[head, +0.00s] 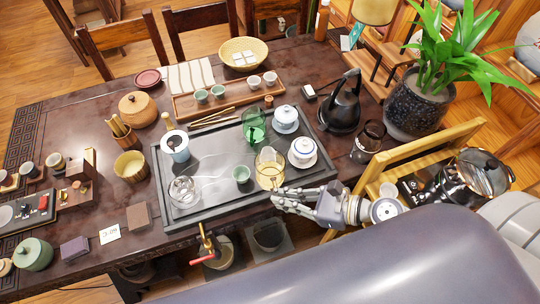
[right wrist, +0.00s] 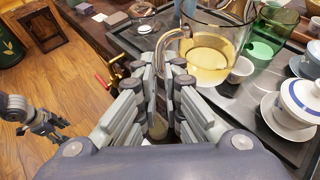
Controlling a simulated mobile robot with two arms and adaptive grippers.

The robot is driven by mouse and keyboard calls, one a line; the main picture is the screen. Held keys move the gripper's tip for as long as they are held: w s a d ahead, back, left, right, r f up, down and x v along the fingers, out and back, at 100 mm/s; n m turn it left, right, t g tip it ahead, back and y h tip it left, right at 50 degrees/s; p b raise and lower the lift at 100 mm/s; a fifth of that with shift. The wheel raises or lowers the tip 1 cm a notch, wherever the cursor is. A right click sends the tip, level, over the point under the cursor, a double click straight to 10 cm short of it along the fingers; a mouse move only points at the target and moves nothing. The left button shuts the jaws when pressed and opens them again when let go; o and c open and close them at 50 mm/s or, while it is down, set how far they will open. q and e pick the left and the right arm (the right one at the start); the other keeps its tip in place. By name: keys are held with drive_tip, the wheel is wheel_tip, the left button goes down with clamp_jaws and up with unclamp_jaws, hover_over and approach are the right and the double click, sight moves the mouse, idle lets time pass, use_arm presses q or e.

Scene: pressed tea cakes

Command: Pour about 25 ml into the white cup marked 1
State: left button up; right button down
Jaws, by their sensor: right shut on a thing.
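A glass pitcher (head: 269,170) with pale yellow liquid stands at the front right of the dark tea tray. My right gripper (head: 280,198) is shut on its handle; the right wrist view shows the handle (right wrist: 166,45) between the fingers and the pitcher (right wrist: 208,50) upright. Two small white cups, one (head: 254,82) beside another (head: 270,78), stand on the wooden tray at the back. No number is readable on either. My left gripper (right wrist: 42,122) shows small at the left of the right wrist view, over the floor; its opening is unclear.
A green glass pitcher (head: 254,126) and two white lidded bowls, one (head: 302,150) nearer and one (head: 285,117) farther, are close by. A black kettle (head: 343,108) stands beyond the tray (head: 207,143).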

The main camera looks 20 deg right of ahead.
sight(272, 178)
drive_tip(key=shift+m+t, duration=0.3)
drive_tip(key=shift+t, duration=0.1)
drive_tip(key=s+f, duration=0.1)
drive_tip(key=f, duration=0.1)
drive_tip(key=s+f, duration=0.2)
drive_tip(key=shift+s+a+f, duration=0.1)
drive_tip(key=shift+s+a, duration=0.05)
drive_tip(key=shift+s, duration=0.1)
drive_tip(key=w+d+r+m+g+p, duration=0.1)
drive_tip(key=w+r+m+g+p, duration=0.3)
drive_tip(key=w+p, duration=0.4)
drive_tip(key=shift+d+r+g+p, duration=0.2)
drive_tip(key=shift+r+g+p, duration=0.5)
drive_tip(key=shift+g+p, duration=0.55)
